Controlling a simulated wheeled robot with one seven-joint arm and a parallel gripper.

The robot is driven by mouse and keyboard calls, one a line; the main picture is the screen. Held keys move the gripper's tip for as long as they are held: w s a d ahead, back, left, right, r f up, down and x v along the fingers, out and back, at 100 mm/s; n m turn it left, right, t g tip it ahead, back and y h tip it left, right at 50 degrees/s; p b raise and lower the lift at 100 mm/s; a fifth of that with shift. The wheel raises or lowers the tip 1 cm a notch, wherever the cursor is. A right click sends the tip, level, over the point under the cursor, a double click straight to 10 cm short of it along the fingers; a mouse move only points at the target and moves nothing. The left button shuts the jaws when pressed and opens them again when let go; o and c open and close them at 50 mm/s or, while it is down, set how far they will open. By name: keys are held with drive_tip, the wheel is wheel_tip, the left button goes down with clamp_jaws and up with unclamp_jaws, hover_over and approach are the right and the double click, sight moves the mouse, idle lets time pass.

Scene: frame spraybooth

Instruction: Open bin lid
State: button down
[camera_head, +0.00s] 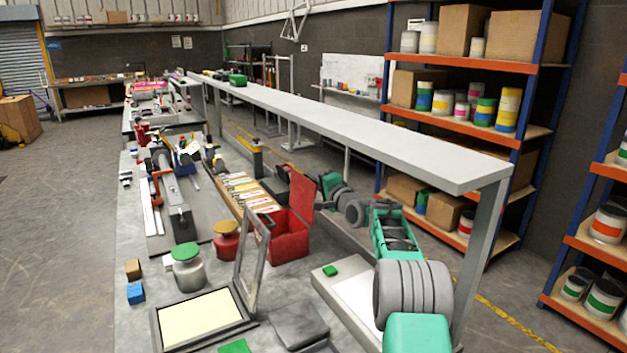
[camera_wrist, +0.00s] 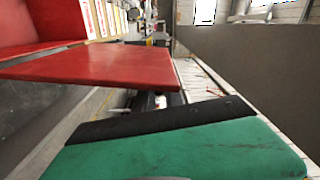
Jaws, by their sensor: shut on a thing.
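The red bin (camera_head: 290,245) stands on the workbench in the head view, left of the long grey shelf. Its red lid (camera_head: 301,199) stands up steeply along the bin's right side, so the top of the bin is uncovered. My gripper (camera_head: 319,188) is at the right side of the raised lid, shut on it; the exact grip is partly hidden. In the wrist view the lid (camera_wrist: 100,75) is a red panel reaching toward a green finger with a dark pad (camera_wrist: 150,120). The bin's red wall (camera_wrist: 35,25) shows at upper left.
A row of upright files (camera_head: 245,190) stands behind the bin. A red jar (camera_head: 226,240), a green-lidded jar (camera_head: 187,268) and an open frame (camera_head: 250,262) stand in front and left. The long grey shelf (camera_head: 360,125) runs close above my arm.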

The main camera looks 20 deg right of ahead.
drive_tip(key=c, duration=1.7)
unclamp_jaws()
drive_tip(key=shift+d+f, duration=0.1)
drive_tip(key=shift+f, duration=0.35)
drive_tip(key=shift+o, duration=0.9)
drive_tip(key=shift+r, duration=0.15)
drive_tip(key=s, duration=0.2)
drive_tip(key=s+d+b, duration=0.1)
drive_tip(key=s, duration=0.4)
drive_tip(key=shift+s+d+b, duration=0.2)
drive_tip(key=shift+s+b, duration=0.1)
drive_tip(key=shift+s, duration=0.05)
